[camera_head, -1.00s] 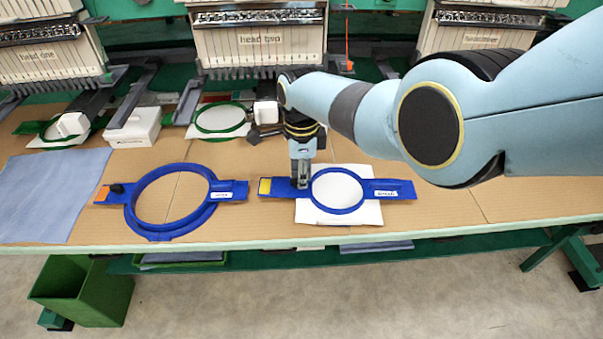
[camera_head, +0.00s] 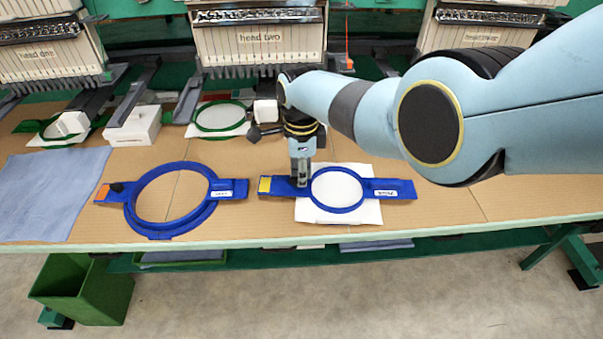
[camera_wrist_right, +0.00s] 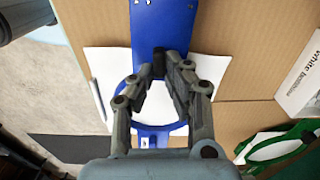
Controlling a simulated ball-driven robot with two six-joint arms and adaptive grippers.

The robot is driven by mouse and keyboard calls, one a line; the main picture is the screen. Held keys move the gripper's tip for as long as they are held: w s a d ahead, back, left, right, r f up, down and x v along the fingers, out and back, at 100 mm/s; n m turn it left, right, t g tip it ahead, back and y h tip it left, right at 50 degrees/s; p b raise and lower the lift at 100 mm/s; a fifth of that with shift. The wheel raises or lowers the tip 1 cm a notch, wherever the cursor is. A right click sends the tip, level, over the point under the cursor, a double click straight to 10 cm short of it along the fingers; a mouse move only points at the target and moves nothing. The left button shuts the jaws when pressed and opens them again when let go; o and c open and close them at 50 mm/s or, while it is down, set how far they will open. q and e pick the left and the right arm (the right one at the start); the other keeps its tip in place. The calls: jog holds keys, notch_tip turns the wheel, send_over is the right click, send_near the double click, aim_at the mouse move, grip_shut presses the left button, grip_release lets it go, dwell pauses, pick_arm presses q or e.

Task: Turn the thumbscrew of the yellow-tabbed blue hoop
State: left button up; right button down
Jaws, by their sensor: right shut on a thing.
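The yellow-tabbed blue hoop (camera_head: 389,188) lies flat on the tan tabletop over a white sheet. Its yellow tab (camera_head: 265,184) is at its left end. My right gripper (camera_head: 301,183) points down at the left side of the ring, between the tab and the ring. In the right wrist view, the hoop's blue bar (camera_wrist_right: 150,20) runs up from the ring, and the right gripper (camera_wrist_right: 160,68) is shut around a small dark thumbscrew (camera_wrist_right: 159,60) on it. The fingers hide most of the thumbscrew. My left gripper is out of view.
A larger blue hoop with an orange tab (camera_head: 208,218) lies to the left. A blue-grey cloth (camera_head: 50,190) is at the far left. Green hoops (camera_head: 219,117) sit behind, below the embroidery machine heads (camera_head: 262,40). A white box (camera_wrist_right: 302,85) shows in the wrist view.

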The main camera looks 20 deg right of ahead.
dwell(0.3)
jog(key=c, duration=1.4)
grip_release()
jog(key=shift+o, duration=0.2)
jog(key=shift+r, duration=0.1)
notch_tip(320, 180, up, 12)
